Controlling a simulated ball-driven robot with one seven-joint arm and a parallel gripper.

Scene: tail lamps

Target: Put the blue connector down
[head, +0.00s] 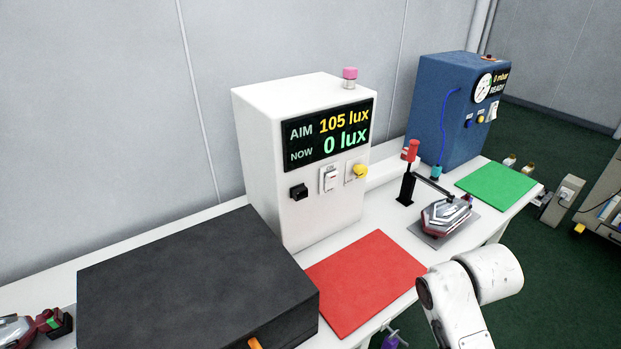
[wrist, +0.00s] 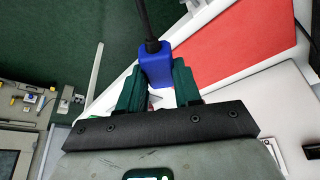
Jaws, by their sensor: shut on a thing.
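The blue connector (wrist: 155,60) is in the wrist view, between the two green fingers of my gripper (wrist: 157,80). My gripper is shut on it. A black cable (wrist: 145,22) runs from the connector toward the top of the picture. Beyond it the wrist view shows the red mat (wrist: 235,45), a white table edge and dark green floor. In the head view my arm is at the lower right, and the gripper and the blue connector cannot be made out there. The red mat (head: 367,283) lies on the white table in front of the white tester.
A black box (head: 190,275) stands left of the red mat. The white tester (head: 300,210) reads AIM 105 lux, NOW 0 lux. A lamp (head: 446,216) sits by a red-handled clamp (head: 410,151). The green mat (head: 497,186) and blue machine (head: 445,120) are farther right.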

